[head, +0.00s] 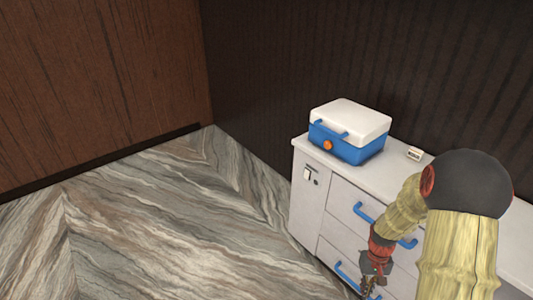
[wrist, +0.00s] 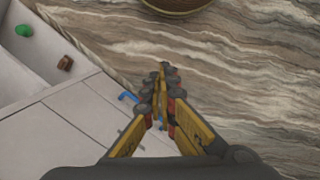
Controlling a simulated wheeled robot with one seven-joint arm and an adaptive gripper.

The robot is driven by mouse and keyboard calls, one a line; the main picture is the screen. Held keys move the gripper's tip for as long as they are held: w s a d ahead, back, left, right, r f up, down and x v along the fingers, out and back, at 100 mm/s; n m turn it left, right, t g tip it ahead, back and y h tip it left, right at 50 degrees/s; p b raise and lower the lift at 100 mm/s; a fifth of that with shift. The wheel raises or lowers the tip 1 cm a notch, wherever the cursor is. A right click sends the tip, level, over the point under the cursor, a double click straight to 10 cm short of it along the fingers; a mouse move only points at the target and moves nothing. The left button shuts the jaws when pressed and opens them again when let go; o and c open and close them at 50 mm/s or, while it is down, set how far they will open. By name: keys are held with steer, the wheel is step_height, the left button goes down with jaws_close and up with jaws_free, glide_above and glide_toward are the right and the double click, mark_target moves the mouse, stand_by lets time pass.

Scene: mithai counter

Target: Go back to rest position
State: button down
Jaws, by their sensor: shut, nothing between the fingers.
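My gripper (head: 374,284) hangs low in front of the white cabinet (head: 305,215) in the head view, with my arm bent down beside the drawers. In the wrist view its fingers (wrist: 162,76) are together and hold nothing. Below them are the marbled floor and part of the white cabinet front, with a blue handle (wrist: 127,97) near the fingers. The fingertips show no clear contact with anything. My arm hides part of the cabinet in the head view.
A blue and white cool box (head: 345,140) and a small white card (head: 415,154) stand on the counter. The wrist view shows a green item (wrist: 24,30), a small brown item (wrist: 65,63) and a round brown object (wrist: 178,5). Open floor (head: 150,230) lies left of the cabinet.

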steer(key=s+a+r+t, duration=0.2)
steer(key=s+a+r, duration=0.2)
steer(key=r, duration=0.8)
steer(key=s+a+r+n+t+p, duration=0.1)
steer(key=s+a+r+t, duration=0.2)
steer(key=r, duration=1)
steer(key=s+a+r+t+p, duration=0.1)
steer(key=s+a+r+t, duration=0.1)
steer(key=s+a+r, duration=0.5)
step_height(320, 180, up, 6)
steer(key=shift+s+a+r+n+t, duration=0.2)
steer(key=shift+a+n+t, duration=0.15)
steer(key=shift+a, duration=0.45)
steer(key=shift+a, duration=0.1)
